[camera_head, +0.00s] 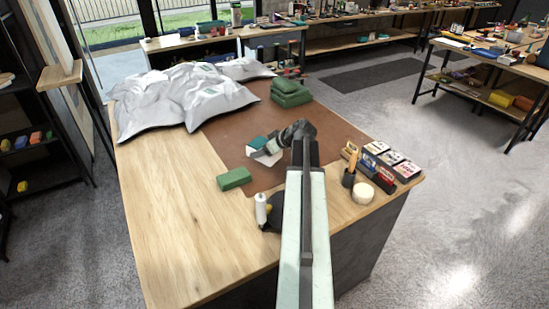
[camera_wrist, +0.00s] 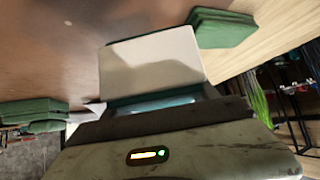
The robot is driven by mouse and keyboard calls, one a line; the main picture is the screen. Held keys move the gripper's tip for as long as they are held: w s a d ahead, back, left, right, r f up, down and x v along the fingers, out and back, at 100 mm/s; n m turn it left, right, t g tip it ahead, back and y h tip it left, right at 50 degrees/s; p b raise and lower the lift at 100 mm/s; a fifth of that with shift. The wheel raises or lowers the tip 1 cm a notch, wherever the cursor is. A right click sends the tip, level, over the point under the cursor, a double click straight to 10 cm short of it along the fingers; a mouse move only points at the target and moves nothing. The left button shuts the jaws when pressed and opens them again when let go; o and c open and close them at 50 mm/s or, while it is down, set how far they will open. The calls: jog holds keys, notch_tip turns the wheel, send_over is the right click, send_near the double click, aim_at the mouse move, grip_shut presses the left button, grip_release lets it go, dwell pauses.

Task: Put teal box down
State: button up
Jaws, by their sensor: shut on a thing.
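The teal box (camera_head: 257,142) has a teal top and a white side, and it is over the brown mat (camera_head: 238,128) on the wooden workbench. My gripper (camera_head: 268,154) is shut on it, reaching in from the right. In the wrist view the box shows a large white face (camera_wrist: 155,62) and a narrow teal strip near the jaws. I cannot tell whether the box touches the mat or hangs just above it. The jaws hide part of the box.
A green block (camera_head: 234,179) lies near left, at the mat's edge. Green folded cloths (camera_head: 290,92) are stacked behind. Silver-grey bags (camera_head: 190,92) cover the back left. A white bottle (camera_head: 261,208), a round tub (camera_head: 363,193) and small boxes (camera_head: 385,160) stand near my arm. Bare wood is free at front left.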

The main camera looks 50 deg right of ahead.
notch_tip(320, 180, down, 8)
jog(key=b, duration=0.6)
jog(key=shift+r, duration=0.35)
jog(key=shift+f, duration=0.2)
jog(key=o, duration=1.5)
jog(key=shift+r, duration=0.1)
